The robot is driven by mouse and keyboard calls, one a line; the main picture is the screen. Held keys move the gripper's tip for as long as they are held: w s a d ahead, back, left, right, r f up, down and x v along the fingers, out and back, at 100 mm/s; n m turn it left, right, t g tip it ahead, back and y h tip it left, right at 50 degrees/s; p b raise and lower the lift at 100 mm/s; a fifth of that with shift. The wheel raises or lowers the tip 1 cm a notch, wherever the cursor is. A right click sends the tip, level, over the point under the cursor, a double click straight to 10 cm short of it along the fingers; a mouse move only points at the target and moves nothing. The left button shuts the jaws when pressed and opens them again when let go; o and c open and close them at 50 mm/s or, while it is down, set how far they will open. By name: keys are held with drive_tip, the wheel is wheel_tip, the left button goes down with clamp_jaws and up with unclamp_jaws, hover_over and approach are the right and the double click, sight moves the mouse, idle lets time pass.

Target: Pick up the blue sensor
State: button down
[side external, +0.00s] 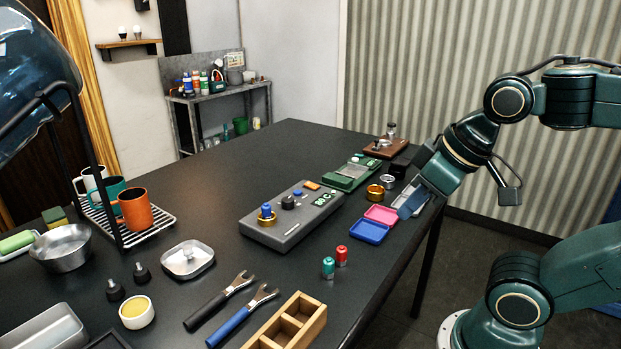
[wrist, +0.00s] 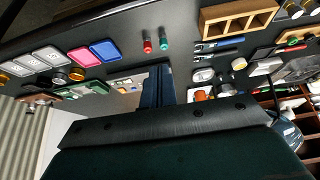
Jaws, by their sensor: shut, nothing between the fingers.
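A small blue round part (side external: 267,211) stands in a brass ring at the left end of a grey panel unit (side external: 292,217). A smaller blue piece (side external: 297,193) sits further back on the same unit. I cannot tell for certain which is the blue sensor. My gripper (side external: 411,205) is over the pale tray at the table's right edge, well to the right of the unit. Its fingers also show in the wrist view (wrist: 156,86), shut and empty. There, my gripper body hides part of the table.
Blue tray (side external: 368,232) and pink tray (side external: 381,215) lie beside my gripper. Red cylinder (side external: 341,255) and green cylinder (side external: 328,267) stand in front. Wrenches (side external: 243,318), a wooden box (side external: 291,325) and a mug rack (side external: 150,233) fill the near left. The back left table is clear.

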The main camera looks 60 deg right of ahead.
idle(0.4)
drive_tip(key=c, duration=1.1)
unclamp_jaws()
drive_tip(key=shift+c, duration=0.2)
drive_tip(key=w+r+m+g, duration=0.1)
drive_tip(key=w+r+m, duration=0.25)
drive_tip(key=w, duration=0.45)
drive_tip(key=w+r+m+g, duration=0.2)
drive_tip(key=w+r+m, duration=0.15)
drive_tip(key=w, duration=0.45)
drive_tip(key=w+d+f+m+g, duration=0.1)
drive_tip(key=w+f+m, duration=0.2)
drive_tip(key=w, duration=0.5)
drive_tip(key=w+d+f+m+g, duration=0.1)
drive_tip(key=w+d+f+m, duration=0.1)
drive_tip(key=w+m, duration=0.3)
drive_tip(key=w, duration=0.4)
drive_tip(key=shift+w+f+m+g, duration=0.25)
drive_tip(key=shift+f+m+g, duration=0.05)
drive_tip(key=shift+f, duration=0.1)
drive_tip(key=shift+f, duration=0.1)
